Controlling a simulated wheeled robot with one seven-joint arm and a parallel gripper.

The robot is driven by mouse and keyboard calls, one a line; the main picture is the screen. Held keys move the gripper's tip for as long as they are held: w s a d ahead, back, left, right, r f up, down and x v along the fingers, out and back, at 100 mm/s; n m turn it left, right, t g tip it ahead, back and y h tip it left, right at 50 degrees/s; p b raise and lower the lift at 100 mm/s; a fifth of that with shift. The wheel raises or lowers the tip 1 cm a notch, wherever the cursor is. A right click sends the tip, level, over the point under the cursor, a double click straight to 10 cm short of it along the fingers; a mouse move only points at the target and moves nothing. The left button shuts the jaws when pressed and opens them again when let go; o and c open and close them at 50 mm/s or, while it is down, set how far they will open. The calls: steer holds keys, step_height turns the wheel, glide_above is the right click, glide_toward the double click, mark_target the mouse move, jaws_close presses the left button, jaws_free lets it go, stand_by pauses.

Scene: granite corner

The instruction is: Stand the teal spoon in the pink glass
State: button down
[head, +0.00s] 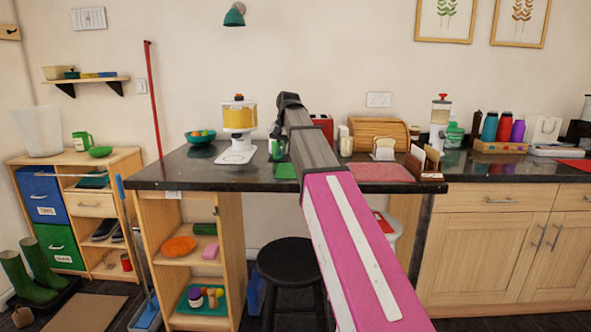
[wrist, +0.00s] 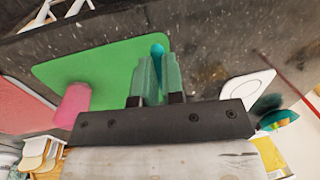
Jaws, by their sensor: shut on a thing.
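My gripper (wrist: 157,80) has green fingers and is shut on the teal spoon (wrist: 158,50), whose rounded teal end shows between and just beyond the fingertips in the wrist view. The rest of the spoon is hidden by the fingers. The pink glass (wrist: 73,106) stands at the left in the wrist view, at the edge of the green mat (wrist: 85,66), apart from the gripper. In the head view, my gripper (head: 278,146) is above the dark counter near the green mat (head: 285,171); I cannot make out the glass there, and my arm covers part of the counter.
A yellow-filled dispenser (head: 239,117) on a white base and a teal fruit bowl (head: 201,138) stand left of the gripper. A red toaster (head: 323,124), a wooden bread box (head: 378,131) and a pink mat (head: 381,172) are to the right. A black stool (head: 291,262) stands below.

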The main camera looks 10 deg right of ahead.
steer(key=w+d+f, duration=0.2)
steer(key=d, duration=0.1)
steer(key=w+d+f, duration=0.3)
steer(key=shift+w+d+f, duration=0.15)
steer(key=shift+w+d, duration=0.1)
steer(key=shift+w, duration=0.05)
steer(key=shift+f, duration=1.95)
steer(key=shift+f, duration=0.15)
steer(key=c, duration=1.2)
jaws_free()
steer(key=shift+c, duration=0.2)
step_height(320, 180, up, 8)
steer(key=d, duration=0.1)
steer(key=shift+d+f, duration=0.15)
steer(key=shift+s, duration=0.1)
